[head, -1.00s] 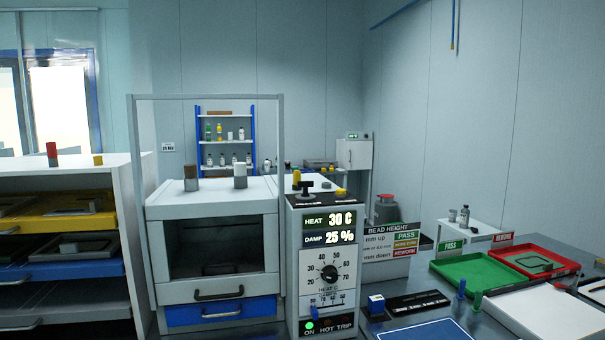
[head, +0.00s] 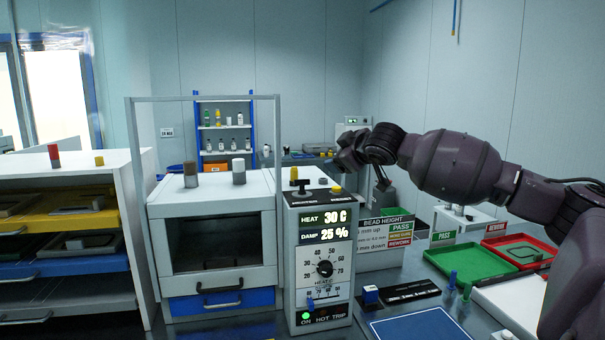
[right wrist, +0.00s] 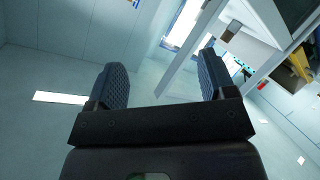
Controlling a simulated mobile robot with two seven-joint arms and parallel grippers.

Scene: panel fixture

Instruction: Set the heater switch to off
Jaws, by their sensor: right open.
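The grey control box (head: 291,262) stands in the middle of the head view, with displays reading HEAT 30 C and DAMP 25 %. On its top is a black plate with a small black T-shaped handle (head: 302,186); the plate's lettering is too small to read. A round black heat dial (head: 325,268) is on its front, with a blue slider and a lit green ON lamp (head: 306,317) lower down. My right gripper (head: 360,168) is above and right of the box top, apart from it. In the right wrist view it is open and empty (right wrist: 163,78). My left gripper is out of view.
A glass-fronted cabinet (head: 160,215) with a tall grey frame stands left of the box. A bead height sign (head: 378,236), a green tray (head: 465,262) and a red tray (head: 515,252) are to the right. My right arm covers part of the right side.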

